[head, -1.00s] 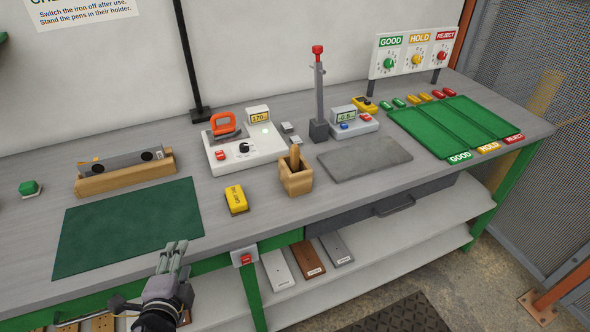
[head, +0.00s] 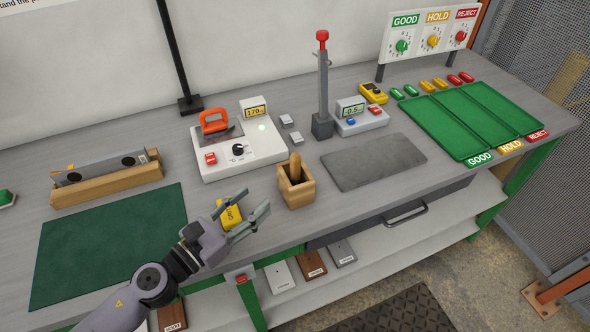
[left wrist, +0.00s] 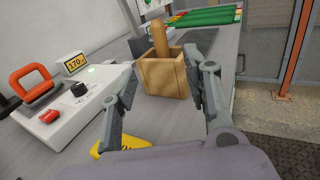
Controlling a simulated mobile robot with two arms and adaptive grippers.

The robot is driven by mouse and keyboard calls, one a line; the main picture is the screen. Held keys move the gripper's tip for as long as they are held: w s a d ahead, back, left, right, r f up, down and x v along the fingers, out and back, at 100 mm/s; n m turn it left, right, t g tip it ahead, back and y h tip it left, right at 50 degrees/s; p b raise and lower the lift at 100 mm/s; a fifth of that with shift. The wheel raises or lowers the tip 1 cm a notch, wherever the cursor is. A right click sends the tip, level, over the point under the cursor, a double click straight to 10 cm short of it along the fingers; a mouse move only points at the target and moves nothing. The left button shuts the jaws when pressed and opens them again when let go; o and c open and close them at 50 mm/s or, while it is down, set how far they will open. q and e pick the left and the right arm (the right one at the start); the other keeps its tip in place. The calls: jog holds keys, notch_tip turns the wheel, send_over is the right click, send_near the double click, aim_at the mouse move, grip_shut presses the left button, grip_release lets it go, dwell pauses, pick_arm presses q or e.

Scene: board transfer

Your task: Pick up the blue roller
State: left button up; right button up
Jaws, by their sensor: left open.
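I cannot make out a blue roller in either view. A wooden box (head: 297,192) stands on the bench with a rounded wooden handle (head: 294,167) sticking up out of it; what is below the rim is hidden. My left gripper (head: 256,202) is open and empty, above the bench's front edge, left of the box and apart from it. In the left wrist view, the box (left wrist: 164,78) and its handle (left wrist: 159,42) show beyond and between the open fingers. My right gripper is in neither view.
A yellow block (head: 228,213) lies partly behind my left gripper. A grey slab (head: 375,162), red-topped post (head: 322,95) and green sorting tray (head: 470,120) are right.

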pick_arm(q)
jog(key=p, duration=0.2)
send_near(292, 168)
jog(key=x, duration=0.3)
jog(key=p+x, duration=0.1)
jog(key=x, duration=0.2)
jog(key=shift+w+a, duration=0.1)
jog(key=shift+w, duration=0.05)
jog(key=shift+w+d, duration=0.35)
jog(key=shift+d, duration=0.05)
jog(key=p+x, duration=0.1)
jog(key=x, duration=0.2)
jog(key=shift+w+d+f, duration=0.1)
jog(key=shift+w+d, duration=0.1)
jog(key=shift+w, duration=0.05)
jog(key=shift+w+d+f, duration=0.1)
jog(key=shift+w+d, duration=0.15)
jog(key=shift+d, duration=0.05)
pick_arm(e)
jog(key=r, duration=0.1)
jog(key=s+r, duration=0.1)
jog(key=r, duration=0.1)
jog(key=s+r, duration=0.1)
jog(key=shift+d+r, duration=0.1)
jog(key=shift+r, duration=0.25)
pick_arm(q)
jog(key=shift+a, duration=0.1)
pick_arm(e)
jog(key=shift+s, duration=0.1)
